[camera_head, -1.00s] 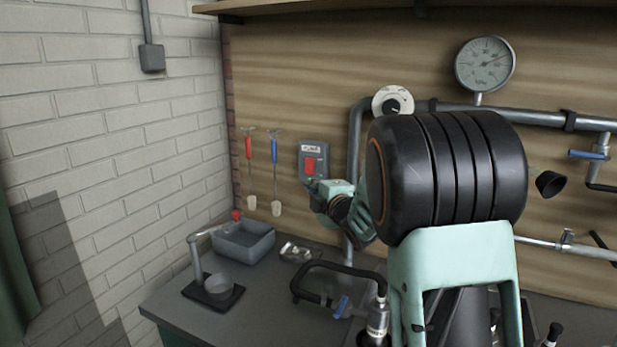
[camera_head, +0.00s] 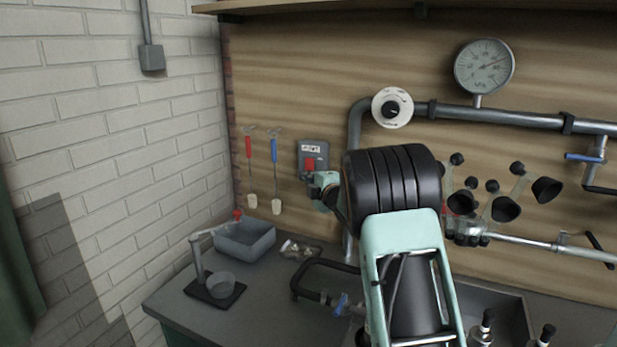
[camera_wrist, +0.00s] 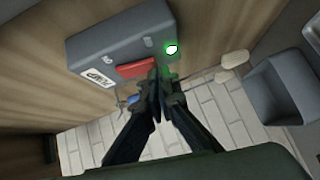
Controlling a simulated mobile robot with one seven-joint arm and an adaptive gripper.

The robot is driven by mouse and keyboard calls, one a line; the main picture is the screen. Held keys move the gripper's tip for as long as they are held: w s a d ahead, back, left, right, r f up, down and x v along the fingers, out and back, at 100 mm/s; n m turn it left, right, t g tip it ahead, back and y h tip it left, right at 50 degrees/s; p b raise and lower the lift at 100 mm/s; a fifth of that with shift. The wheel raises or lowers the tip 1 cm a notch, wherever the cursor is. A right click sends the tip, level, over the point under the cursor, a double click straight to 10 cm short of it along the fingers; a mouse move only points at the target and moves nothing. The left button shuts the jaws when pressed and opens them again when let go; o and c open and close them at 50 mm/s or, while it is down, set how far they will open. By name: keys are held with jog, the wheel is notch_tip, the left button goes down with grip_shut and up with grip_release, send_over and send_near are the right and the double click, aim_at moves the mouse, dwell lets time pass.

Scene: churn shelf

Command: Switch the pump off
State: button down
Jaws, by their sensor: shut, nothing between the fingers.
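The pump switch is a grey wall box with a white label (camera_head: 314,148) and a red rocker (camera_head: 309,164). In the wrist view the grey box (camera_wrist: 140,34) is at the upper middle, with its red rocker (camera_wrist: 134,70) on the lower face. A small green lamp (camera_wrist: 171,49) glows beside the rocker. My gripper (camera_wrist: 158,79) is shut and empty, its tips just beside the lamp end of the rocker. I cannot tell whether they touch it. In the head view my gripper (camera_head: 312,177) is at the box's lower edge and hides part of it.
A round dial (camera_head: 392,107) and a pipe are to the right, with a gauge (camera_head: 484,67) above.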

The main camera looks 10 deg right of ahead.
jog(key=shift+f+b, duration=0.15)
jog(key=shift+b, duration=0.2)
jog(key=b, duration=0.3)
jog(key=shift+w+d+n+t, duration=0.2)
jog(key=shift+w+n+t, duration=0.1)
